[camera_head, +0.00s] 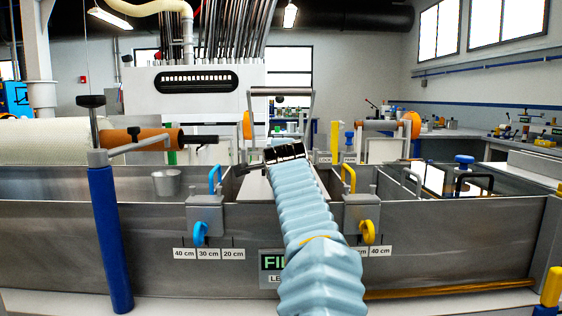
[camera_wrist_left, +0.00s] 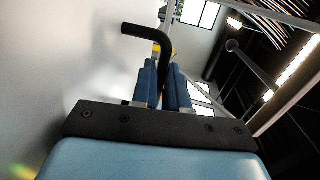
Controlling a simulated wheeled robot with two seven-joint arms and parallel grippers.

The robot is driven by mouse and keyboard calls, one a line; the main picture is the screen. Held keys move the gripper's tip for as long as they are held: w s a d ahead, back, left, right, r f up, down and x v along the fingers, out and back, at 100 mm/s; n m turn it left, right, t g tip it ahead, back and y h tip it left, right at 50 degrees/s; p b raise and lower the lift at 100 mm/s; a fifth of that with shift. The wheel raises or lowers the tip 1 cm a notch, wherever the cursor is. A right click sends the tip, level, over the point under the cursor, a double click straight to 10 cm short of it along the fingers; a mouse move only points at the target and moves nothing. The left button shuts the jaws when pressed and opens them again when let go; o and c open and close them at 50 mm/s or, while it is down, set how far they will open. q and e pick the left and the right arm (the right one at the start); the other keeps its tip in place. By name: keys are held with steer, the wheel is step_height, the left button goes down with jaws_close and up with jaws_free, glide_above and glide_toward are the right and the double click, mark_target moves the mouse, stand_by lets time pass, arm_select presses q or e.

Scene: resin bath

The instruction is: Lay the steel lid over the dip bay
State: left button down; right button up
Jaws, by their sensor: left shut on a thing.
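The steel lid (camera_head: 256,190) shows as a pale flat plate at the middle of the tank in the head view, partly hidden by my sleeved left arm. In the left wrist view its broad grey face (camera_wrist_left: 50,60) fills the left side. My left gripper (camera_wrist_left: 160,80) is shut on its black bar handle (camera_wrist_left: 148,32), between blue finger pads. In the head view the gripper (camera_head: 270,158) is over the tank's middle. The dip bay appears to lie between the blue-handled and yellow-handled dividers; my arm and the lid hide most of it. I cannot tell whether the lid touches the rim. My right gripper is not seen.
The steel tank wall (camera_head: 450,235) crosses the front. A blue handle (camera_head: 215,178) and a yellow handle (camera_head: 348,177) stand on either side of the middle. A metal cup (camera_head: 167,182) is at left. A blue post (camera_head: 108,240) rises at the front left.

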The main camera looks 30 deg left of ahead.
arm_select(q)
steer(key=shift+f, duration=0.2)
steer(key=c, duration=1.1)
jaws_free()
steer(key=shift+s+r, duration=0.1)
steer(key=b+v, duration=0.3)
steer(key=v, duration=0.8)
steer(key=shift+d, duration=0.1)
steer(key=shift+s+d+r, duration=0.1)
steer(key=shift+s+d, duration=0.05)
steer(key=shift+s, duration=0.2)
